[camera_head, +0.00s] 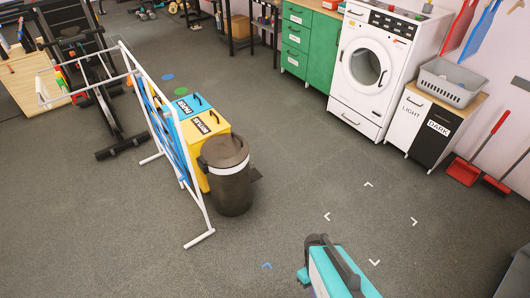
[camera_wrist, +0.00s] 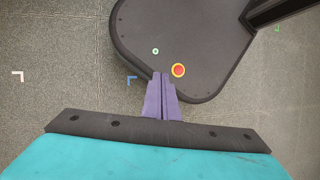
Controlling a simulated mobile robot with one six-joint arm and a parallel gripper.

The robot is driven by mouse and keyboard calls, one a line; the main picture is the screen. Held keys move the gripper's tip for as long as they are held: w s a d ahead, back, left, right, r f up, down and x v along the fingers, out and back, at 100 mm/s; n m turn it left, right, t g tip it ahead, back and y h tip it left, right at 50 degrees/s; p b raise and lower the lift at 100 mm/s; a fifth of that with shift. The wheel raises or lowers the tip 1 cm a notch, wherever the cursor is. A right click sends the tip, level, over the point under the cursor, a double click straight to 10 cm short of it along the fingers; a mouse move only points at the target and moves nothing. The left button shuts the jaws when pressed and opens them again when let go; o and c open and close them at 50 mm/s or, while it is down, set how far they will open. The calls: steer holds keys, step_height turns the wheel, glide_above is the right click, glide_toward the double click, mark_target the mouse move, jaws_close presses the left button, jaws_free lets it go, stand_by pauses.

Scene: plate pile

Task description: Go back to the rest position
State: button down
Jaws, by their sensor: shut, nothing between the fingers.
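My gripper (camera_wrist: 161,76) shows in the wrist view with its two purple fingers together, shut and empty. It points at the dark top of my own base, which has a red button with a yellow ring. In the head view, a teal and dark part of my arm is at the bottom, right of centre. The fingers cannot be made out there.
A black bin (camera_head: 229,188) stands beside yellow (camera_head: 208,140) and blue boxes and a white drying rack (camera_head: 200,238) at the left. A washing machine (camera_head: 370,70), laundry cabinet (camera_head: 420,125) and green drawers (camera_head: 306,45) line the back. The marked floor in the middle is clear.

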steer(key=shift+s+a+r+m+g+y, duration=0.15)
steer(key=shift+s+a+m, duration=0.1)
steer(key=shift+m, duration=0.8)
steer(key=shift+s+a+r+m+g+y, duration=0.1)
steer(key=shift+s+a+r+m, duration=0.15)
steer(key=shift+m, duration=0.75)
steer(key=shift+s+a+r+m+g+y, duration=0.15)
steer(key=shift+a+m, duration=0.15)
steer(key=shift+m, duration=0.75)
steer(key=shift+f, duration=0.1)
